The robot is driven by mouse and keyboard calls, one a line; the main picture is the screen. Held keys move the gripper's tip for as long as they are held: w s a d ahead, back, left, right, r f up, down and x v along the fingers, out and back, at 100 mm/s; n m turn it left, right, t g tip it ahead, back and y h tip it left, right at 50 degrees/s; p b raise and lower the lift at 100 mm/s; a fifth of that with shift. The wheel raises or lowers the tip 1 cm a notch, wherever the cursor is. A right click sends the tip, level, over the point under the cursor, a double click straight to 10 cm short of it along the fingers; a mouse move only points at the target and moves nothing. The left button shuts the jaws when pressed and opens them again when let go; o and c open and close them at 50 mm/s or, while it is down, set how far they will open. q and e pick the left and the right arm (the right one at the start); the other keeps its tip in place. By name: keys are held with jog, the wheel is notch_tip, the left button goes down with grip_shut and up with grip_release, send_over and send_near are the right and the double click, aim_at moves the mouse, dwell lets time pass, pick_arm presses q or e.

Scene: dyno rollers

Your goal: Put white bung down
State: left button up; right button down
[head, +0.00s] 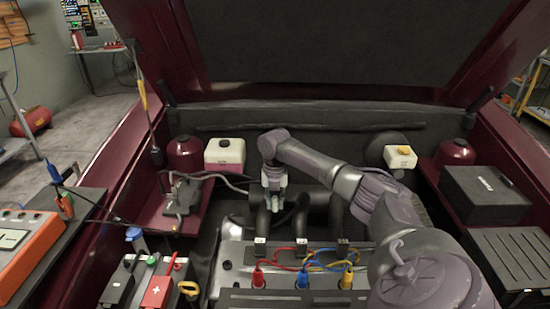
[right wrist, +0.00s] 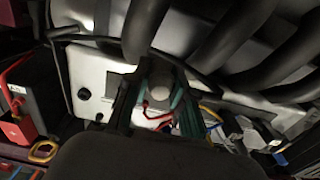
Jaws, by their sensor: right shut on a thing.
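My right gripper (head: 272,192) reaches in from the right over the engine bay and points down above the dark hoses behind the engine cover. In the right wrist view its teal-edged fingers (right wrist: 156,100) are closed around a small pale grey-white rounded piece, which looks like the white bung (right wrist: 164,77). The bung is largely hidden by the gripper in the head view. In the wrist view thick black hoses lie close beyond it; whether it touches one I cannot tell. My left gripper is not in view.
The engine cover (head: 235,262) carries red, blue and yellow plugs with wires. A battery with a red cover (head: 158,290) stands to the left. A white reservoir (head: 224,155) is behind left, a black box (head: 484,194) at right. The raised hood (head: 330,40) hangs above.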

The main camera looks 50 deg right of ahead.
aim_at(275, 197)
jog(key=shift+f, duration=1.05)
jog(key=c, duration=1)
grip_release()
jog(key=shift+f, duration=0.15)
notch_tip(275, 197, up, 12)
jog(key=shift+r, duration=0.2)
